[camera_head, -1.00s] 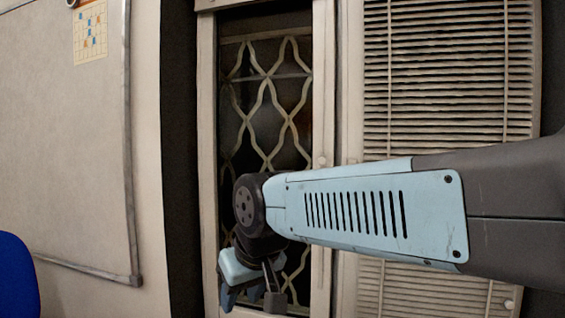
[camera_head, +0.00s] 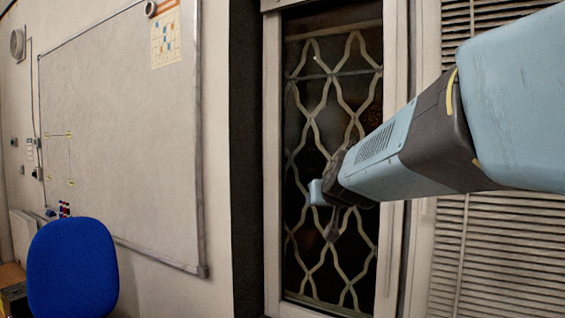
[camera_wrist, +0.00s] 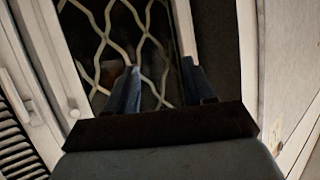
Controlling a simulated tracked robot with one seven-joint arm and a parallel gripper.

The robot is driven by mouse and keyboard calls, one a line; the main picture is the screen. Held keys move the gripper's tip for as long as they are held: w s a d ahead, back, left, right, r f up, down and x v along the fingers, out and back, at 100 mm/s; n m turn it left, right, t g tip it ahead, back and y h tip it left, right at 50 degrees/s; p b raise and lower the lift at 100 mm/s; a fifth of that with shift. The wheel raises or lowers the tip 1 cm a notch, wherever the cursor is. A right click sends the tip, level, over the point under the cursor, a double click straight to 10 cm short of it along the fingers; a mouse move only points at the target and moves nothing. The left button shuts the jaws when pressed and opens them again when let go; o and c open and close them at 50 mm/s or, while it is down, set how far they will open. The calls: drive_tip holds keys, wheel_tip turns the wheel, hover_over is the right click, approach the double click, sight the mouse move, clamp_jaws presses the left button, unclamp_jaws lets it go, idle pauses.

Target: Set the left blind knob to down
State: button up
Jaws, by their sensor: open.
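I cannot make out the left blind knob in either current view. Slatted blinds (camera_head: 500,255) hang at the right in the head view, partly covered by my arm. Their slats also show at the lower left of the wrist view (camera_wrist: 14,145). My gripper (camera_wrist: 160,70) is open and empty, with its two blue fingers apart. In the head view my gripper end (camera_head: 318,192) is in front of the narrow latticed window, left of the blinds. I see no contact with anything.
The latticed window (camera_head: 334,76) has a pale frame (camera_head: 273,150). A whiteboard (camera_head: 130,130) hangs on the wall to its left, with a sheet of paper (camera_head: 165,40) at the top. A blue chair (camera_head: 72,268) stands at the lower left.

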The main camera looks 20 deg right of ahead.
drive_tip(key=d+r+m+g+h, duration=0.1)
drive_tip(key=d+r+m+h, duration=0.3)
drive_tip(key=d, duration=0.6)
drive_tip(key=d+r+m+h, duration=0.3)
drive_tip(key=d+h, duration=0.4)
drive_tip(key=d, duration=0.3)
drive_tip(key=x, duration=1.3)
drive_tip(key=shift+w+d+f, duration=0.1)
drive_tip(key=shift+w+f, duration=0.05)
drive_tip(key=shift+w, duration=0.2)
drive_tip(key=shift+n+y, duration=0.3)
clamp_jaws()
